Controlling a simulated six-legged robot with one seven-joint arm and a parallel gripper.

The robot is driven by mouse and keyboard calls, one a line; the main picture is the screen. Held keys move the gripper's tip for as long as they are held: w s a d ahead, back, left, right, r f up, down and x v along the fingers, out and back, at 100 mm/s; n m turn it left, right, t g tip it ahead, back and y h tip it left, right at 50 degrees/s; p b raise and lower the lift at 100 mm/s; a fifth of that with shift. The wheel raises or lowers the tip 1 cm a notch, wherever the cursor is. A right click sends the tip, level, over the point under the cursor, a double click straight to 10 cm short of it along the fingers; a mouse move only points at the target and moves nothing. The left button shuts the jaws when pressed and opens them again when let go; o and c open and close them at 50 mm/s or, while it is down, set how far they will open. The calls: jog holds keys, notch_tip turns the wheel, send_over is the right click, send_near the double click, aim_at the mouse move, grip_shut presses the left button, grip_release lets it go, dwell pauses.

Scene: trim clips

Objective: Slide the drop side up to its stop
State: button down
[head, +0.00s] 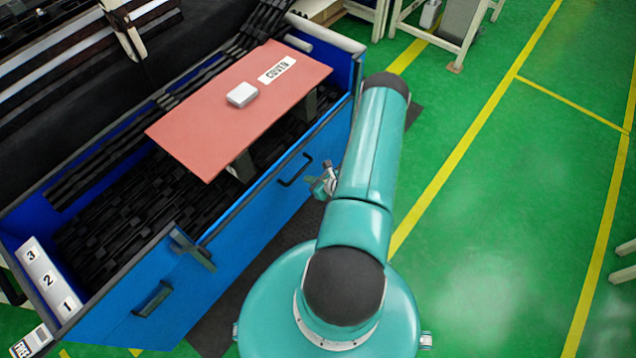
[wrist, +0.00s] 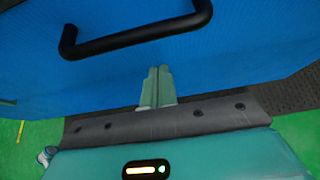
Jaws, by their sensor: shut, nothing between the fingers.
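The blue side with a black top rail (head: 279,163) runs along the near side of the large bin, and I take it to be the drop side. Its black bar handle (head: 295,170) is on its outer face. The wrist view shows a blue panel (wrist: 240,70) and a black handle (wrist: 135,38) at the top. My gripper (wrist: 157,72) is shut and empty, with its fingertips below the handle and apart from it. In the head view my gripper (head: 325,183) is partly hidden by my arm, just right of the handle.
A blue panel with its own handle (head: 153,298) stands to the left, beyond a dark bracket (head: 193,250). A pink board (head: 215,130) with a white box (head: 242,94) lies across the bin. Number blocks (head: 48,280) sit at its left end. Green floor (head: 500,200) is open to the right.

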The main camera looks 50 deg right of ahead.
jog(key=shift+w+r, duration=0.15)
jog(key=shift+r, duration=0.7)
jog(key=shift+w+r, duration=0.1)
jog(key=shift+r, duration=0.7)
notch_tip(320, 180, up, 18)
jog(key=shift+w, duration=0.15)
